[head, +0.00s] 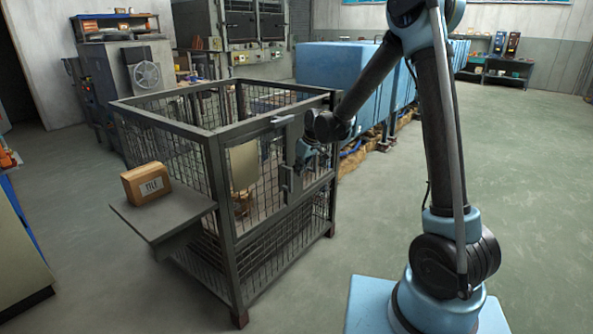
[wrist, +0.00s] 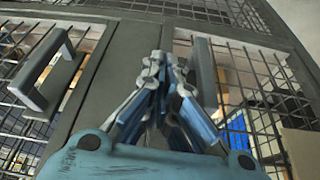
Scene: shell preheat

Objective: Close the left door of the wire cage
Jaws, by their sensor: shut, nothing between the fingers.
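The wire cage (head: 222,250) stands left of my arm, its double-door side facing right. The left door (head: 262,163) is mesh in a dark frame and appears roughly in line with the cage front; I cannot tell whether a small gap is left. Its dark handle (head: 284,179) also shows at the left of the wrist view (wrist: 36,92). The other handle (wrist: 205,75) is right of my fingers. My gripper (head: 306,152) is shut and empty in front of the doors; its fingertips (wrist: 164,68) lie between the handles in the wrist view. Contact with the door cannot be told.
A side shelf (head: 185,215) on the cage's left holds a brown labelled box (head: 146,184). A long blue machine (head: 340,72) stands behind the cage on the right. A grey machine with a fan (head: 130,75) stands behind left. The floor to the right is clear.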

